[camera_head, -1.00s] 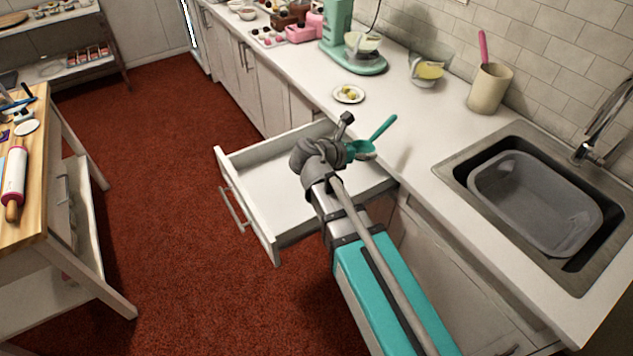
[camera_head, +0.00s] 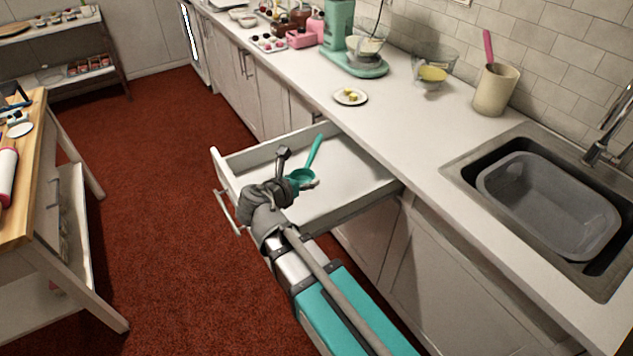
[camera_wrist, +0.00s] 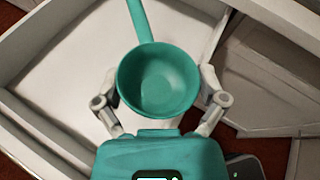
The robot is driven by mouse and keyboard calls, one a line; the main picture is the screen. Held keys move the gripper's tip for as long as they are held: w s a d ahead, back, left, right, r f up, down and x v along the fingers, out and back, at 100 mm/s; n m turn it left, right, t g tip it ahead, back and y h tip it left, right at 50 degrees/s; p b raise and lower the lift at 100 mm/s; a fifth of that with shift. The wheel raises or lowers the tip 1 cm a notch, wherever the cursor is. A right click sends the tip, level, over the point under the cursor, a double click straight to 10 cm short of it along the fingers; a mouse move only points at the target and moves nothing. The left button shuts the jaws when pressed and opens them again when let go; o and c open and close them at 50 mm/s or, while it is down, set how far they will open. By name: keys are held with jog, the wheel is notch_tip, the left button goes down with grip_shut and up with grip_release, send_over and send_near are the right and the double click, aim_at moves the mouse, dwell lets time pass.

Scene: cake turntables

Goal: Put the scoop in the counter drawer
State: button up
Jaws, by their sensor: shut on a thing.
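The teal scoop (camera_head: 304,176) is held at my gripper (camera_head: 289,187), over the open counter drawer (camera_head: 345,160). In the wrist view the scoop's round bowl (camera_wrist: 158,80) sits between the two fingers of my gripper (camera_wrist: 160,108), and its handle points up and away. My gripper is shut on the scoop. The drawer is white, pulled out from the counter, and its visible floor is bare. The scoop appears above the drawer floor; its exact height cannot be told. My arm hides part of the drawer's front.
A white counter (camera_head: 420,125) runs above the drawer, with a small plate (camera_head: 350,96), a beige crock (camera_head: 495,90) and a sink holding a grey basin (camera_head: 548,205). A wooden table (camera_head: 20,190) stands at left. Red carpet lies open between.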

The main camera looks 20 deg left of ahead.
jog(key=w+f+b, duration=0.3)
jog(key=w, duration=0.1)
jog(key=w+a+f+b, duration=0.1)
jog(key=w+f+b, duration=0.2)
jog(key=w, duration=0.1)
jog(key=w+f+b, duration=0.3)
jog(key=w, duration=0.2)
jog(key=shift+a, duration=0.4)
jog(key=shift+w, duration=0.1)
jog(key=shift+w+f+b, duration=0.45)
jog(key=shift+f+b, duration=0.35)
jog(key=shift+b, duration=0.05)
jog(key=shift+s+f+b, duration=0.1)
jog(key=shift+f+b, duration=1.1)
jog(key=shift+f+b, duration=0.6)
